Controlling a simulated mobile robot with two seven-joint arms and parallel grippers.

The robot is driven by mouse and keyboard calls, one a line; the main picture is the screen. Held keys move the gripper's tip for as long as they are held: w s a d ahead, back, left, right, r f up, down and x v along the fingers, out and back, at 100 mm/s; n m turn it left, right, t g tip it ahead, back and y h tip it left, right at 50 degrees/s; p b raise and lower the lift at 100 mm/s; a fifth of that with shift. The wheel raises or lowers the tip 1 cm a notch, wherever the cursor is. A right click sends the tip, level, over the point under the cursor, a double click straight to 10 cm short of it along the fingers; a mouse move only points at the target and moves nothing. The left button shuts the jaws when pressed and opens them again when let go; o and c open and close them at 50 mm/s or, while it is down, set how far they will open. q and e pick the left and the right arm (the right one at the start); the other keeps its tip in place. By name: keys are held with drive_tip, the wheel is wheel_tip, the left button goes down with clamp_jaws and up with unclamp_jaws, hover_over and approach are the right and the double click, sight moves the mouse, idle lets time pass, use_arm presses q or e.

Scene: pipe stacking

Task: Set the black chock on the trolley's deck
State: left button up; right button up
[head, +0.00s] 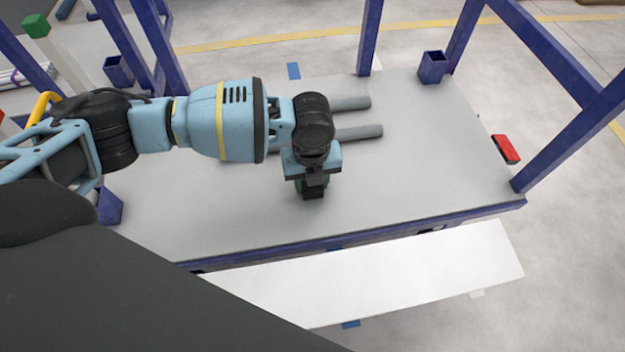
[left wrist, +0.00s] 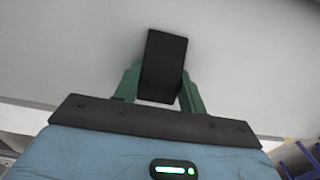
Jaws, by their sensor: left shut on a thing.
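The black chock (left wrist: 165,62) is between the green fingers of my left gripper (left wrist: 160,92) in the left wrist view. The gripper is shut on it, and the chock's far end sticks out beyond the fingers. In the head view the left gripper (head: 313,186) points down over the front middle part of the trolley's grey deck (head: 430,150). The chock (head: 314,191) shows there as a small dark block below the wrist. I cannot tell whether its underside touches the deck. My right gripper is in neither view.
Two grey pipes (head: 361,133) lie on the deck behind the gripper, partly hidden by my arm. Blue posts (head: 370,38) stand at the deck's edges. The deck's right part is clear.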

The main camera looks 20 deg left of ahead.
use_arm(q)
drive_tip(key=shift+r, duration=0.15)
drive_tip(key=o, duration=0.6)
drive_tip(key=shift+f, duration=0.2)
drive_tip(key=shift+c, duration=0.2)
drive_tip(key=o, duration=0.4)
drive_tip(key=shift+o, duration=0.2)
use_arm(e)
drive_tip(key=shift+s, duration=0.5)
use_arm(q)
wheel_tip(320, 180, up, 12)
drive_tip(key=p, duration=0.4)
drive_tip(key=shift+r, duration=0.2)
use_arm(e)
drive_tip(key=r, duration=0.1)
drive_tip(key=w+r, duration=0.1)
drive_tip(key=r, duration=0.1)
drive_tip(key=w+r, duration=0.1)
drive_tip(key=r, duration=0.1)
